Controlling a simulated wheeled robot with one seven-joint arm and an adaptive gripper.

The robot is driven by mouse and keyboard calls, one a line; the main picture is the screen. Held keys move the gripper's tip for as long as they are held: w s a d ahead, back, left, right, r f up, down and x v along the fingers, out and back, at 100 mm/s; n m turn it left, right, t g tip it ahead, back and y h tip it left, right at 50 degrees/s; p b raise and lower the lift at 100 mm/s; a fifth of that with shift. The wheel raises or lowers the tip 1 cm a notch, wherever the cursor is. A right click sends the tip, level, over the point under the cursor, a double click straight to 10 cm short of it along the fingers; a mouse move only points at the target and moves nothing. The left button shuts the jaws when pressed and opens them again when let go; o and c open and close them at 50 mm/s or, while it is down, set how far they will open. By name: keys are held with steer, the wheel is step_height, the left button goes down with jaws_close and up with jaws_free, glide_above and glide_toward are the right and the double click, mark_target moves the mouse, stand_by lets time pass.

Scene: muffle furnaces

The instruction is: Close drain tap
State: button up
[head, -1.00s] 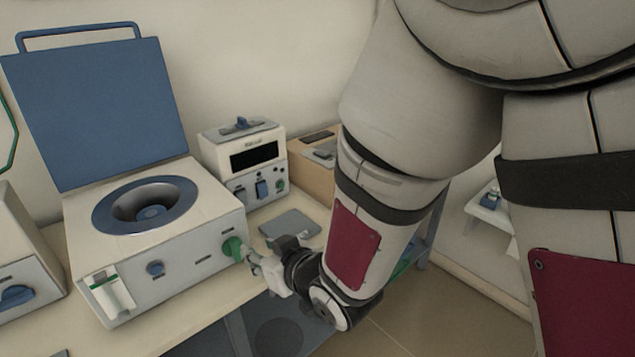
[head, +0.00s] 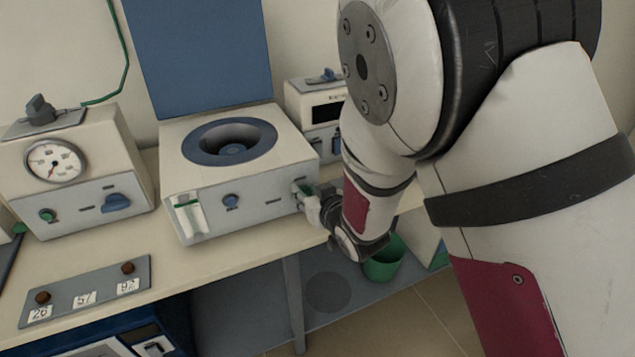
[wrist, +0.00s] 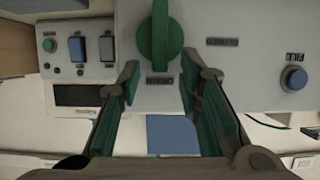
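The drain tap appears to be the green knob (wrist: 160,42) on the white front panel of a bath-like unit (head: 270,207) with a raised blue lid. In the wrist view its grip bar points up and down the picture. My gripper (wrist: 160,72) is open, with one green-padded finger on each side of the knob's lower end and a gap on both sides. In the head view my gripper (head: 312,200) is at the right end of the front panel and partly hides the knob (head: 299,188).
A blue button (wrist: 293,78) marked FILL is on the same panel. A small display box (head: 318,105) stands behind the unit. A gauge box (head: 90,165) stands left. A plate with numbered tags (head: 85,290) lies at the table front. A green bucket (head: 383,265) is below right.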

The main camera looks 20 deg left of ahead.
steer(key=shift+x, duration=0.8)
steer(key=shift+c, duration=0.6)
jaws_close()
